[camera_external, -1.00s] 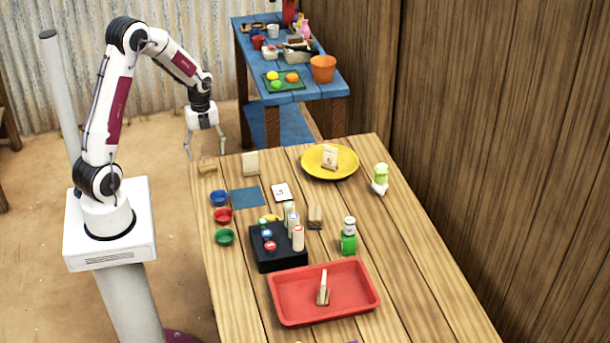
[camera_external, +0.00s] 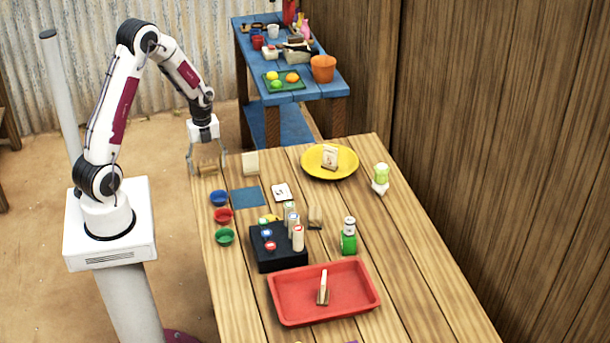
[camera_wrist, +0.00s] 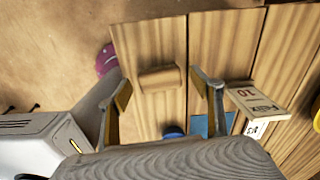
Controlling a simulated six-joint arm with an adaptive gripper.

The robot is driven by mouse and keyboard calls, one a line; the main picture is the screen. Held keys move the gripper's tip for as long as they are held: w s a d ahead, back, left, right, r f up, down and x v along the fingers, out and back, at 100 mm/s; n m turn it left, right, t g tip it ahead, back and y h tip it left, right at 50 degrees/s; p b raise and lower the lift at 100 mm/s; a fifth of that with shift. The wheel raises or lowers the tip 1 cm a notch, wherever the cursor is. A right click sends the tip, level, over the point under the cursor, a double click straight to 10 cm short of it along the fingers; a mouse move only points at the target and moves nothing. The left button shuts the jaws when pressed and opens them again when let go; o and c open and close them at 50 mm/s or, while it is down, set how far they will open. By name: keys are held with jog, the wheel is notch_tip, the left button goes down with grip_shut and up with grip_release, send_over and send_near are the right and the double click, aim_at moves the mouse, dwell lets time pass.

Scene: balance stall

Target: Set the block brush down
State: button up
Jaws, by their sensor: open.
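A small wooden block (camera_external: 207,170), which looks like the block brush, lies on the far left corner of the wooden table (camera_external: 410,270). I cannot make out any bristles. My gripper (camera_external: 208,171) is open, pointing down over that corner, with one finger on each side of the block. In the wrist view the block (camera_wrist: 160,78) lies between the two open fingers (camera_wrist: 166,92), with a gap on both sides. Nothing is held.
A pale upright card (camera_external: 250,163) stands just right of the gripper. A blue mat (camera_external: 246,198), small bowls (camera_external: 219,198), a black box (camera_external: 279,257) and a red tray (camera_external: 350,310) are nearer. A yellow plate (camera_external: 347,172) is at the far right. Bare planks lie along the right side.

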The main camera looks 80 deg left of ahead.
aim_at(207, 165)
jog(key=shift+f, duration=0.6)
jog(key=c, duration=1.3)
jog(key=shift+r, duration=0.1)
jog(key=shift+r, duration=4.9)
